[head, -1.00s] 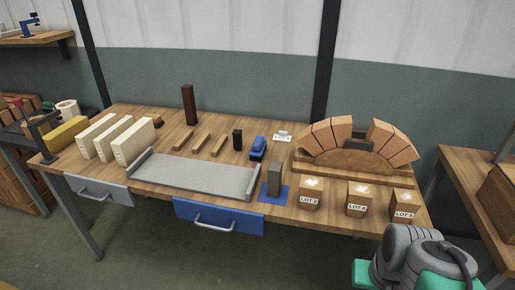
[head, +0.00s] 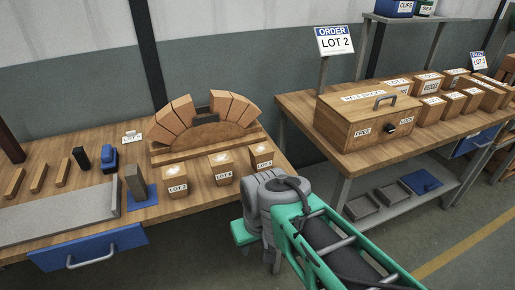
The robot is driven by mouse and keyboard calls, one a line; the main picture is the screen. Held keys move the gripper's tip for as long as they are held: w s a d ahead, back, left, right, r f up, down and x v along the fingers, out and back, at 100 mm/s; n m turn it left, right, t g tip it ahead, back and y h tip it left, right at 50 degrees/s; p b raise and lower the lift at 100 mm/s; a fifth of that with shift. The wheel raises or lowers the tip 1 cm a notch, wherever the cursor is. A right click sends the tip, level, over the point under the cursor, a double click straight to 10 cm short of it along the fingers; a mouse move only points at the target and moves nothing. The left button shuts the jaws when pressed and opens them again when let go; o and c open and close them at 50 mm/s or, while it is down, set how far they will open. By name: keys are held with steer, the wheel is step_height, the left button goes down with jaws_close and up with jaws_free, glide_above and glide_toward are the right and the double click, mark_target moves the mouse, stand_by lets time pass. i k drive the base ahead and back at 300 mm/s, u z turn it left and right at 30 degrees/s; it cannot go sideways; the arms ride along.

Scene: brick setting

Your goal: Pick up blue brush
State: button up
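The blue brush (head: 108,157) lies on the wooden workbench (head: 80,222) at the left of the head view. It is a small blue body with a darker lower part. It sits just right of a small black block (head: 81,158) and behind a grey upright block (head: 135,182). My grey and green arm shows at the bottom middle, in front of the bench's right end, well to the right of the brush. My gripper's fingers do not show.
A brick arch on a wooden form (head: 205,135) stands right of the brush. Several labelled boxes, one being a LOT 4 box (head: 261,157), line the front edge. A long grey tray (head: 60,213) lies at front left. A second table (head: 350,157) with a lidded crate (head: 368,122) stands right.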

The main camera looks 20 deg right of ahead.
mark_target(109, 156)
steer(key=u, duration=0.3)
steer(key=i, duration=0.45)
steer(key=u, duration=1.35)
steer(key=i, duration=0.95)
steer(key=u, duration=0.95)
steer(key=i, duration=0.5)
steer(key=z, duration=0.05)
